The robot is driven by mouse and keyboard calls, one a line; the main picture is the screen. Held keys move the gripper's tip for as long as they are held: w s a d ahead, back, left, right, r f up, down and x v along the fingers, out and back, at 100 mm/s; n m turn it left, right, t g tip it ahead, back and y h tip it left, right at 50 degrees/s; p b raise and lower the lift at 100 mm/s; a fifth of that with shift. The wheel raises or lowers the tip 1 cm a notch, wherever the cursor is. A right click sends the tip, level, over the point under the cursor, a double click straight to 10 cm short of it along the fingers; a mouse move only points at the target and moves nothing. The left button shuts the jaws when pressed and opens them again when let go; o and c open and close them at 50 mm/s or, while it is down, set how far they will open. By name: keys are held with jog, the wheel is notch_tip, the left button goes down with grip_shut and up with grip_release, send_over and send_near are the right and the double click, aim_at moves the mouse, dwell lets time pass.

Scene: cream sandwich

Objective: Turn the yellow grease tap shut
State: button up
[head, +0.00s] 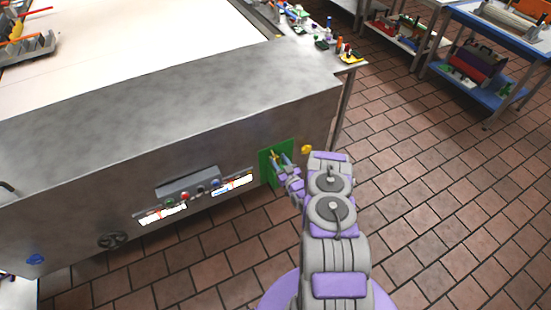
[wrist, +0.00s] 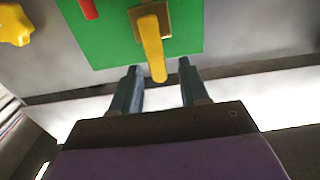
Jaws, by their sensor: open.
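The yellow grease tap (wrist: 152,48) is a lever on a square brass-coloured base, mounted on a green panel (wrist: 110,40). In the wrist view its handle points down toward my gripper (wrist: 158,72). My gripper is open, with one dark finger on each side below the handle. The handle's lower tip lies between the fingertips, with a gap on both sides and no contact that I can see. In the head view the green panel (head: 266,168) is at the right end of the machine's front, and my gripper (head: 281,163) is in front of it, partly hiding the tap.
A red part (wrist: 88,8) sits on the panel left of the tap. A yellow star-shaped knob (wrist: 15,25) is further left; a yellow knob (head: 306,149) shows beside the panel in the head view. The steel machine (head: 120,130) carries a control strip.

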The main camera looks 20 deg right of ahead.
aim_at(278, 159)
jog(key=shift+w+b, duration=0.3)
jog(key=shift+w, duration=1.55)
jog(key=shift+c, duration=0.3)
grip_shut()
